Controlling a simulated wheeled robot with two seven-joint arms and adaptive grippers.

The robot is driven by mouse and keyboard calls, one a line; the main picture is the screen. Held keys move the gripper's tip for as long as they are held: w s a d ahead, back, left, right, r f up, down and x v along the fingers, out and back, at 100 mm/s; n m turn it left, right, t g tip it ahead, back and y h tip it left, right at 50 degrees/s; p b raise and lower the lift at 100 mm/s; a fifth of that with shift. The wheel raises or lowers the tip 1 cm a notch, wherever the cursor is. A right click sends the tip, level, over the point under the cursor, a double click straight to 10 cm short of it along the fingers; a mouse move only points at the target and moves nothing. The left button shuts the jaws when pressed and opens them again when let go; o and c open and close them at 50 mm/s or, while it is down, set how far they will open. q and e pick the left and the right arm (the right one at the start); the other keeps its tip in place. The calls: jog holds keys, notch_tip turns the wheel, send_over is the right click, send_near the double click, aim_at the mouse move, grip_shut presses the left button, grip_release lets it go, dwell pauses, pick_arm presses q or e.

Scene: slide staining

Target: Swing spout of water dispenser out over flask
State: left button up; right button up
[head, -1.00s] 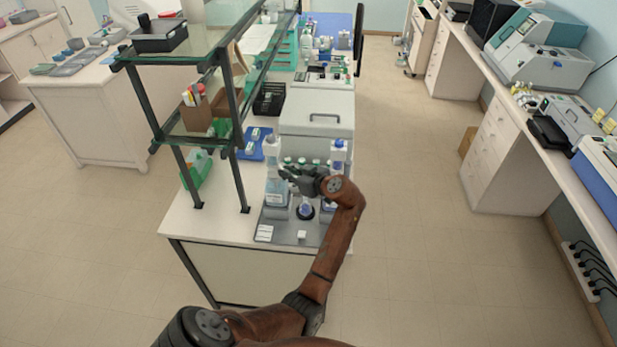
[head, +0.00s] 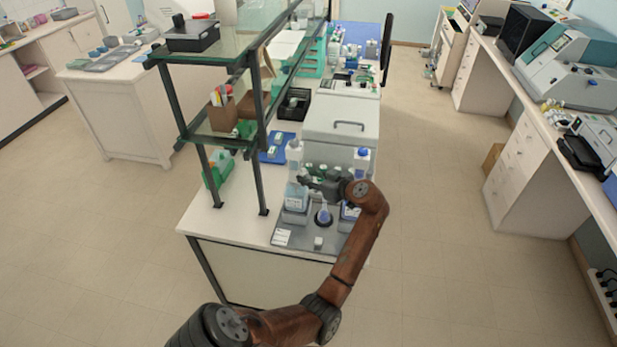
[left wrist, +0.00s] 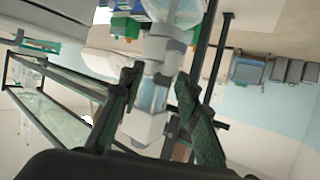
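Two dispenser bottles stand on a grey tray (head: 283,237) at the bench's near end. The left dispenser (head: 297,198) has a clear, bluish body. The right dispenser (head: 349,211) is partly hidden by my arm. I cannot read which holds water, and the spouts are too small to make out. A small flask (head: 323,216) with blue liquid stands between them. My left gripper (head: 310,184) is above the flask, beside the left dispenser's upper part. In the left wrist view its fingers (left wrist: 157,80) are apart, with a clear and white dispenser part (left wrist: 152,97) showing between them; contact is unclear.
A glass shelf rack with dark posts (head: 262,170) stands left of the tray. A grey lidded box (head: 342,128) is behind it. A white label card (head: 281,238) and small white block (head: 318,243) lie at the tray's front.

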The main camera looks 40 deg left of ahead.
pick_arm(q)
jog(key=shift+d, duration=0.15)
jog(key=v, duration=1.2)
jog(key=shift+r, duration=0.1)
